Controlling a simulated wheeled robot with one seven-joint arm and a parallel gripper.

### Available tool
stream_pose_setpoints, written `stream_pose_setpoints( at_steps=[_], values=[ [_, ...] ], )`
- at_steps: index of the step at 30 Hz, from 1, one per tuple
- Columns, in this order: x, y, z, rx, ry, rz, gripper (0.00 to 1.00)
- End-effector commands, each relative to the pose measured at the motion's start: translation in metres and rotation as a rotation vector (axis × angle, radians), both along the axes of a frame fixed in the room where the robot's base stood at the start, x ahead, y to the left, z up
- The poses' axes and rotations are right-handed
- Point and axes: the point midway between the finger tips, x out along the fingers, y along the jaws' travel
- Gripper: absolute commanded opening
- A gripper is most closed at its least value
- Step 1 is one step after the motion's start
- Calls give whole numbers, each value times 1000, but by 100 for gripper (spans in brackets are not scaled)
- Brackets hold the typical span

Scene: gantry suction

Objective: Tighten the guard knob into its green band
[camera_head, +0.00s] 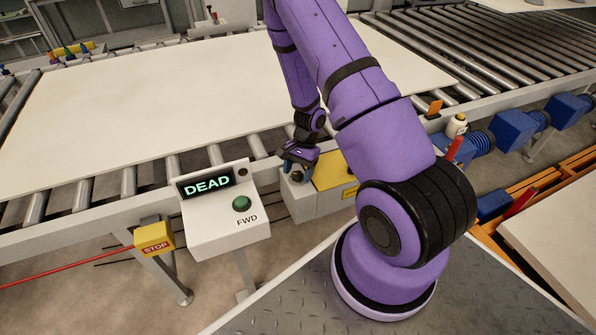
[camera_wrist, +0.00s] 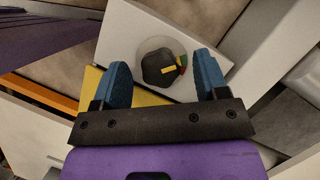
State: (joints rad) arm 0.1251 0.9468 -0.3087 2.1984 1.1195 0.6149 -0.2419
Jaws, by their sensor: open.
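The guard knob (camera_wrist: 160,67) is a dark, faceted knob with a yellow pointer mark, seen in the wrist view on a pale round dial on a light grey box. A small green band and a red band (camera_wrist: 183,61) show at the dial's right side. The yellow mark points right, and I cannot tell exactly which band it meets. My gripper (camera_wrist: 163,80) is open, with one blue finger on each side of the knob and gaps showing. In the head view my gripper (camera_head: 297,165) is over the grey box (camera_head: 312,203), and the knob is mostly hidden there.
A control box (camera_head: 228,222) left of the gripper has a display reading DEAD and a green FWD button (camera_head: 242,204). A yellow STOP box (camera_head: 154,238) is beside it. A large pale board (camera_head: 180,100) lies on the roller conveyor behind. A yellow cover (camera_head: 335,172) adjoins the grey box.

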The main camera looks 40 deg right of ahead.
Motion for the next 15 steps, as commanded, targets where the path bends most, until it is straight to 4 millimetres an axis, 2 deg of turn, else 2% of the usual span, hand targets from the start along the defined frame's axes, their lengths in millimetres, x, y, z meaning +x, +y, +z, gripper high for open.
stream_pose_setpoints(
  at_steps=[1, 6, 8, 15],
  values=[
    [0, 0, 0, 0, 0, 0, 67],
    [0, 0, 0, 0, 0, 0, 28],
    [0, 0, 0, 0, 0, 1, 18],
    [0, 0, 0, 1, -1, -57, 18]
  ],
)
